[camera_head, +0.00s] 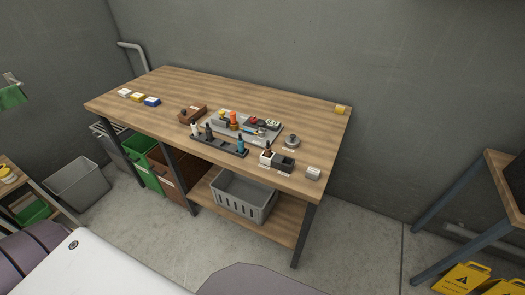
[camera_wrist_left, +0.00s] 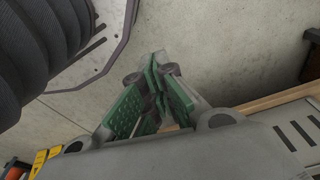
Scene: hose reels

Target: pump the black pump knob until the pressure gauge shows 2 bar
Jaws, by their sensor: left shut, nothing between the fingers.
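The wooden workbench (camera_head: 250,100) in the head view carries small items, too small to identify surely. Dark upright pieces, one of them (camera_head: 209,131), stand in a black rack (camera_head: 225,146) near the front edge. A brown box (camera_head: 192,114) has a small dark knob-like part. A round grey piece (camera_head: 291,142) sits to the right. I cannot tell which is the pump knob or the pressure gauge, and no reading is legible. My left gripper (camera_wrist_left: 158,66), with green pads, is shut and empty in the left wrist view, apart from these items. My right gripper is out of view.
A grey crate (camera_head: 243,195) sits on the bench's lower shelf. Yellow signs (camera_head: 463,278) stand at lower right. A dark ribbed cylinder (camera_wrist_left: 45,45) fills the wrist view's upper left. The bench's left and back areas are mostly clear.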

